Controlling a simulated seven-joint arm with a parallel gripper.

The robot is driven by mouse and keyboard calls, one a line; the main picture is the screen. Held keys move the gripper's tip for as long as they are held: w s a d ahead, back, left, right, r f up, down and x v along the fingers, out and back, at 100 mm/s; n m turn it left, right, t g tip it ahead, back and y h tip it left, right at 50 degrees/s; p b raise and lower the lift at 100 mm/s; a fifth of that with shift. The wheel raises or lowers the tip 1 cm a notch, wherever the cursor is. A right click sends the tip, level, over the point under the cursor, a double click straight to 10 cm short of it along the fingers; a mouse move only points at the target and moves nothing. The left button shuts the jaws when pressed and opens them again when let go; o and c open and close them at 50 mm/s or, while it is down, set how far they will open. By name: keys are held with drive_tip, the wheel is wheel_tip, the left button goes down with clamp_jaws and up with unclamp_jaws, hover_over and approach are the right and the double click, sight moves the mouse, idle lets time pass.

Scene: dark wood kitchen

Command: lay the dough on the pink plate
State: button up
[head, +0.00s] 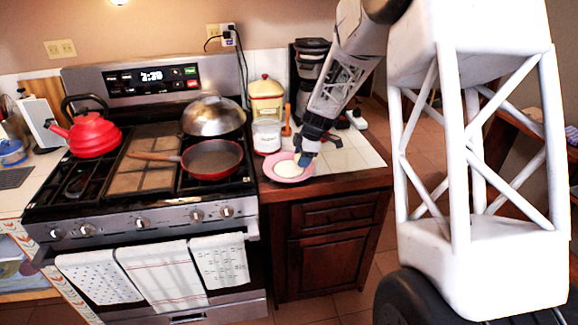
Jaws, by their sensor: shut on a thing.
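The pink plate (270,175) lies on the white counter top right of the stove, near its front edge. The pale, round dough (287,169) shows within the plate's rim. My gripper (303,160) points down at the plate's right side and is shut on the dough's right edge. The fingertips are small in this view and partly hide the plate's right rim. I cannot tell whether the dough's underside touches the plate.
The stove (140,165) at left holds a red kettle (93,134) and a red pan (211,159). Counter right of my gripper is mostly clear.

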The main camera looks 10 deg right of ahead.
drive_tip(key=s+a, duration=0.3)
drive_tip(key=s, duration=0.8)
drive_tip(key=shift+a, duration=0.3)
hover_over(287, 169)
drive_tip(key=shift+s+d+f, duration=0.2)
drive_tip(key=shift+f, duration=0.2)
drive_tip(key=shift+s+d+f, duration=0.15)
drive_tip(key=shift+d+f, duration=0.05)
drive_tip(key=shift+f, duration=0.2)
drive_tip(key=shift+f, duration=1.75)
drive_tip(key=shift+f, duration=0.1)
drive_tip(key=o, duration=0.9)
